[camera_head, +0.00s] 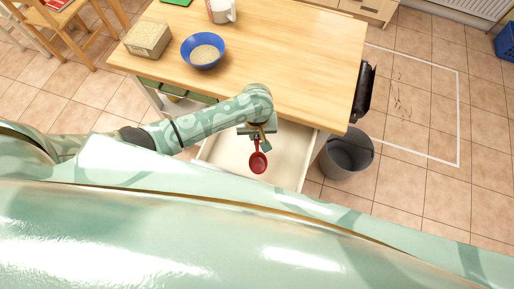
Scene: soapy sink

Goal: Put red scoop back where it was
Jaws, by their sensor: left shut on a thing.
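The red scoop (258,162) hangs below my left gripper (257,137), bowl end down. My left gripper is shut on the scoop's upper end. The scoop appears over an open, pale drawer (285,165) at the near side of the wooden table (290,60). I cannot tell how high the scoop is above the drawer bottom. The part of the drawer that shows looks empty; my arm and body hide the rest. My right gripper is not in view.
A blue bowl (203,51) with grainy contents, a tan box (148,38) and a white mug (221,11) stand on the table. A grey bin (346,154) stands on the floor right of the drawer. The table's right half is clear.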

